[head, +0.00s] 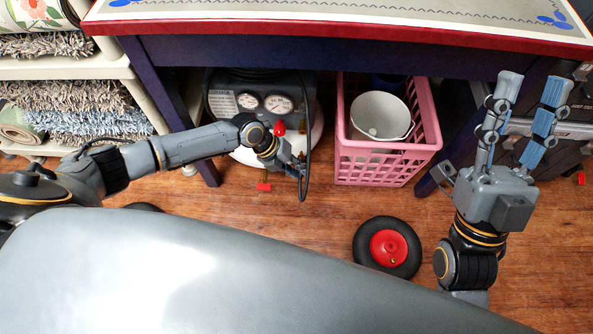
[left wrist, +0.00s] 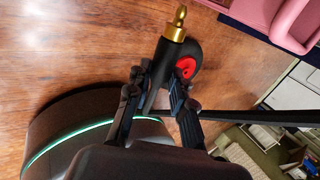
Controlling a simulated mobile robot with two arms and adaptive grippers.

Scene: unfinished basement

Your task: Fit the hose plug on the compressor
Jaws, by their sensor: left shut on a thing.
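The compressor (head: 239,102), with two round gauges and a white tank, stands under the table. My left gripper (head: 297,168) is in front of it, at its lower right. The tip is free in that view. In the head view the plug is too small to make out clearly. A black hose (head: 308,130) hangs beside the gripper. My right gripper (head: 533,90) is open and empty.
A pink crate (head: 431,128) with a white bucket (head: 380,115) stands right of the compressor. The table (head: 330,30) overhangs both. A red-hubbed wheel (head: 388,247) is on the wooden floor. A shelf with rugs (head: 70,105) is at left.

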